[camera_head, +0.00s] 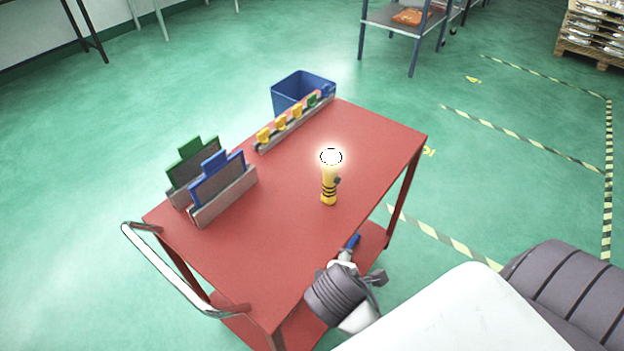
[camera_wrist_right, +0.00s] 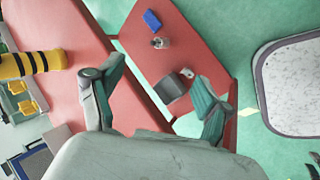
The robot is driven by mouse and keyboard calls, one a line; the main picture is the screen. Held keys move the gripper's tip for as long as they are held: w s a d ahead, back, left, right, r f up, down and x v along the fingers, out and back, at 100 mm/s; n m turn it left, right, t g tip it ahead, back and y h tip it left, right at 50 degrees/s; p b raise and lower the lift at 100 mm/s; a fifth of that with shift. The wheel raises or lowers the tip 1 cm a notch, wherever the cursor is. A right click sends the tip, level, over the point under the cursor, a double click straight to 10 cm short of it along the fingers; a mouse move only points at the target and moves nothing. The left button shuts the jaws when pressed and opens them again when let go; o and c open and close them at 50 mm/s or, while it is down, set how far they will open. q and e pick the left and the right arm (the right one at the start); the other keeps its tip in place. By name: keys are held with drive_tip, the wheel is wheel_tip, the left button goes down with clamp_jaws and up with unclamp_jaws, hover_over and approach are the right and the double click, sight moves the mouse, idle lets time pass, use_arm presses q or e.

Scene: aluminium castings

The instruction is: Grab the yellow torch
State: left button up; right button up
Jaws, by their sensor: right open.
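The yellow torch (camera_head: 329,192) with black bands is on the red cart top in the head view, its far end glowing bright. Part of the torch (camera_wrist_right: 38,63) shows at the left edge of the right wrist view. My right gripper (camera_wrist_right: 160,80) is open and empty at the cart's near edge; the torch is outside its fingers, to the left in that view. In the head view the right gripper's fingers are not clear. My left gripper is not in view.
A blue bin (camera_head: 303,88) is behind. A blue item (camera_wrist_right: 152,20) and others are on the lower shelf. The top around the torch is clear.

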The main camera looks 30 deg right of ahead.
sight(327, 166)
drive_tip(key=w+r+n+h, duration=0.1)
drive_tip(key=w+n, duration=0.1)
drive_tip(key=w+r+n+t+h, duration=0.1)
drive_tip(key=w+n+h, duration=0.1)
drive_tip(key=w+d+r+n+t+h, duration=0.1)
drive_tip(key=w+r+n, duration=0.1)
drive_tip(key=shift+n, duration=0.4)
drive_tip(key=w+a+r+n+t+h, duration=0.35)
drive_tip(key=w+r+n+h, duration=0.25)
drive_tip(key=r+n, duration=0.3)
drive_tip(key=shift+m, duration=0.4)
drive_tip(key=x, duration=0.3)
drive_tip(key=r+p+x, duration=0.1)
drive_tip(key=x, duration=0.3)
drive_tip(key=shift+d+r, duration=0.2)
drive_tip(key=shift+d, duration=0.1)
drive_tip(key=p+x, duration=0.1)
drive_tip(key=x, duration=0.4)
drive_tip(key=shift+w+a+f, duration=0.1)
drive_tip(key=shift+f, duration=0.1)
drive_tip(key=shift+w+d+f, duration=0.1)
drive_tip(key=shift+w+d, duration=0.1)
drive_tip(key=shift+d, duration=0.15)
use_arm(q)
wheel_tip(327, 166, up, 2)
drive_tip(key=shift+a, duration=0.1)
use_arm(e)
drive_tip(key=shift+a, duration=0.1)
clamp_jaws()
